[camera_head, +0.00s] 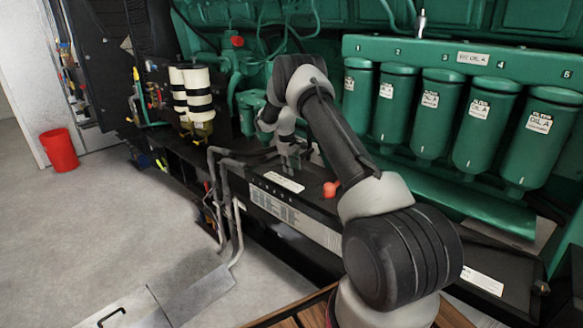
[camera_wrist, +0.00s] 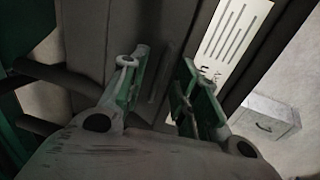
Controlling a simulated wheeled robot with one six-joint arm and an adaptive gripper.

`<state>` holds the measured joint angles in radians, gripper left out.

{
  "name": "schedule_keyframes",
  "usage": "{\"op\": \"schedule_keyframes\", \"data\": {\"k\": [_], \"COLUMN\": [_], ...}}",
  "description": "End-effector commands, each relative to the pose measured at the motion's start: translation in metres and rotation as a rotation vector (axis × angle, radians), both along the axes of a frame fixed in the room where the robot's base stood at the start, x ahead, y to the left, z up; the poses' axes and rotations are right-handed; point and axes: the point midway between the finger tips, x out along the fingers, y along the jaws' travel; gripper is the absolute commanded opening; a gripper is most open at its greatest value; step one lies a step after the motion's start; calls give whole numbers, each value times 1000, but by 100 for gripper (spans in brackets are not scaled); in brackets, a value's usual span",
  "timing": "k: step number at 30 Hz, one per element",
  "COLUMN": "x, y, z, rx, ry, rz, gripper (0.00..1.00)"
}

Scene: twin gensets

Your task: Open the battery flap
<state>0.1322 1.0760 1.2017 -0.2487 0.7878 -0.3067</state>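The battery box in the head view is a long dark box low on the green engine's side, with a white label on its dark top flap (camera_head: 262,181) and a printed front panel (camera_head: 290,218). My gripper (camera_head: 291,160) is over the flap's back part, close to its surface; whether it touches cannot be told. In the wrist view my gripper (camera_wrist: 160,72) has its two green-grey fingers apart, with a dark surface beyond them and nothing clearly held between. A white label with dark lines (camera_wrist: 232,40) shows right of the fingers. My arm hides part of the box.
A red knob (camera_head: 331,189) stands on the box top, right of my gripper. Bent grey pipes (camera_head: 222,190) run at the box's left end. Green oil filters (camera_head: 437,110) line the upper right. A red bucket (camera_head: 60,150) stands on open floor at the left.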

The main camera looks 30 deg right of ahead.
Motion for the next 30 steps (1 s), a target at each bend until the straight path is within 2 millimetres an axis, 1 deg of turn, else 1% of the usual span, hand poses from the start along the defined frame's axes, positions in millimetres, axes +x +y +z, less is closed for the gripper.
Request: {"op": "schedule_keyframes", "data": {"k": [6, 7, 11, 12, 23, 30], "x": [0, 0, 0, 0, 0, 2], "y": [0, 0, 0, 0, -1, -5], "z": [0, 0, 0, 0, 1, 9], "rx": [0, 0, 0, 0, 0, 0], "ry": [0, 0, 0, 0, 0, -1], "rz": [0, 0, 0, 0, -1, 0], "gripper": [31, 27, 4, 0, 0, 0]}}
